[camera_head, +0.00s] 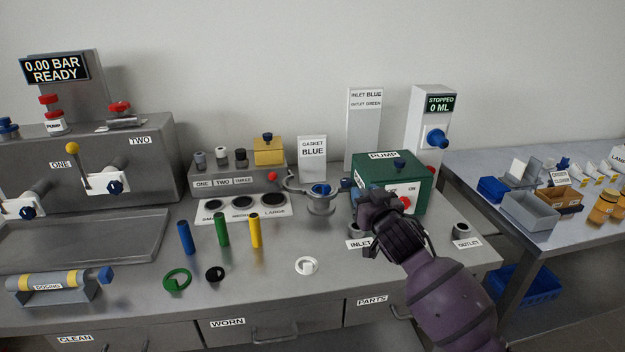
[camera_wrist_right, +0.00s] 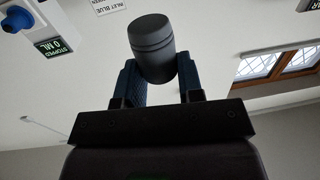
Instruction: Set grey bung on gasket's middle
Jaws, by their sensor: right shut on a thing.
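My right gripper (camera_head: 378,207) is in front of the green pump box, above the bench. In the right wrist view it (camera_wrist_right: 160,82) is shut on a dark grey grooved cylinder, the grey bung (camera_wrist_right: 153,48), held between its blue fingers. In the head view the bung cannot be made out. A metal flanged fitting with a blue top (camera_head: 320,190) stands left of the gripper, before a sign reading GASKET BLUE (camera_head: 313,150). A green ring (camera_head: 177,280), a black ring (camera_head: 215,273) and a white ring (camera_head: 307,266) lie apart on the bench front. My left gripper is not in view.
The green pump box (camera_head: 392,180) stands close behind the right gripper. Blue, green and yellow cylinders (camera_head: 255,230) stand left. Bench space around the white ring is clear.

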